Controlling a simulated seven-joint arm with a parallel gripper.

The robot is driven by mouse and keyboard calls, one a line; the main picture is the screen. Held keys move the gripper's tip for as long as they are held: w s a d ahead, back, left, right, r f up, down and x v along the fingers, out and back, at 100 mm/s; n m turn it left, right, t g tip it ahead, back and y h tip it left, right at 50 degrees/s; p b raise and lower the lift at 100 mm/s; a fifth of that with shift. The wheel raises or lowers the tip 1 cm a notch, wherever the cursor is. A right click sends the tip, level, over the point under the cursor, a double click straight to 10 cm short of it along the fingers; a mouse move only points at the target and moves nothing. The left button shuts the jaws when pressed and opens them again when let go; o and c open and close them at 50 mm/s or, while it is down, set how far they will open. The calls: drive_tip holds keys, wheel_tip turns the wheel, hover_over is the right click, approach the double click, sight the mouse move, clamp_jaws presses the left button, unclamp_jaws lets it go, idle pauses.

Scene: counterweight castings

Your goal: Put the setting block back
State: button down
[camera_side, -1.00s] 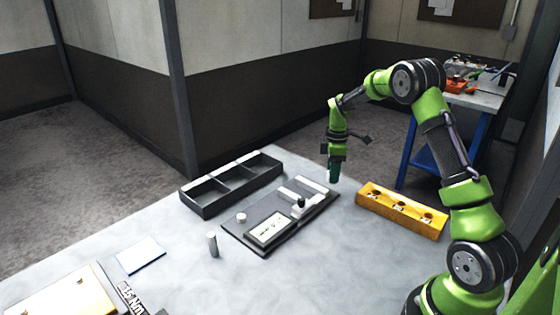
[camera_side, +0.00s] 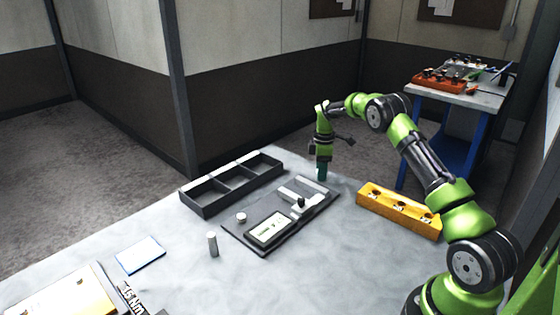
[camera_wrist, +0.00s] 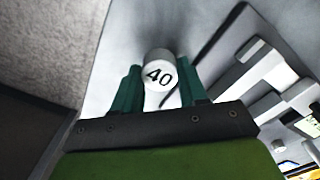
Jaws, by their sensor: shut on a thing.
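My gripper (camera_side: 322,174) points down just beyond the far end of the dark gauge plate (camera_side: 262,215) in the side view. In the wrist view its green fingers (camera_wrist: 160,88) are shut on a pale round block marked 40 (camera_wrist: 158,70), which I take to be the setting block. The block's numbered end faces the wrist camera. Its lower end is hidden, so I cannot tell whether it touches the table. In the side view the block cannot be made out. The gauge plate carries a display (camera_side: 268,230) and pale bars.
A dark compartment tray (camera_side: 205,211) stands left of the plate. A yellow holed block (camera_side: 372,206) stands to the right. A notepad (camera_side: 140,254) lies front left.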

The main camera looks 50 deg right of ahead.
drive_tip(key=c, duration=0.6)
unclamp_jaws()
drive_tip(key=shift+f, duration=0.1)
